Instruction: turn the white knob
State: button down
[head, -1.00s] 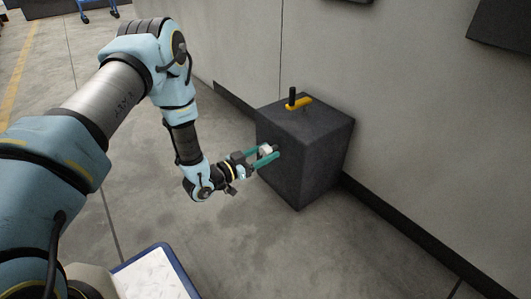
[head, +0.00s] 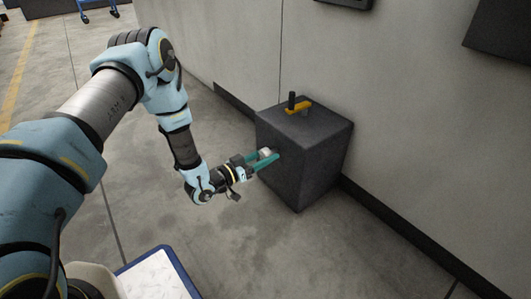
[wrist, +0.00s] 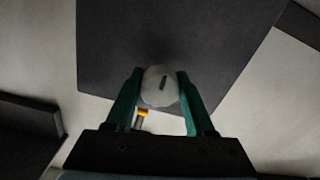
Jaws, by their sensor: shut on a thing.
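The white knob (wrist: 160,86) sits on the side face of a dark grey box (head: 306,165). In the wrist view it is round, with a short dark mark on its face that is tilted slightly from upright. My gripper (head: 268,158) reaches the box from the left. Its two green fingers stand on either side of the knob in the wrist view (wrist: 159,92) and are shut on it. In the head view the fingers partly hide the knob (head: 265,152).
A yellow lever with a black upright grip (head: 297,106) is on top of the box. The box stands close to a pale wall (head: 410,130) with a dark skirting strip. The concrete floor (head: 240,240) in front of the box is clear.

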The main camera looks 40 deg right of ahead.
jog(key=n+p, duration=0.2)
jog(key=n, duration=0.4)
jog(key=shift+a+n+p, duration=0.1)
jog(key=shift+n+p, duration=0.2)
jog(key=shift+p, duration=0.05)
jog(key=n, duration=0.5)
jog(key=shift+p, duration=0.3)
jog(key=n, duration=0.5)
jog(key=shift+s+n+b, duration=0.1)
jog(key=shift+n+b, duration=0.25)
jog(key=shift+n, duration=0.05)
jog(key=n+b, duration=0.1)
jog(key=n, duration=0.5)
jog(key=shift+r, duration=0.1)
jog(key=shift+c, duration=1.3)
grip_release()
jog(key=a+p, duration=0.3)
jog(key=a, duration=0.7)
jog(key=shift+w+a, duration=0.35)
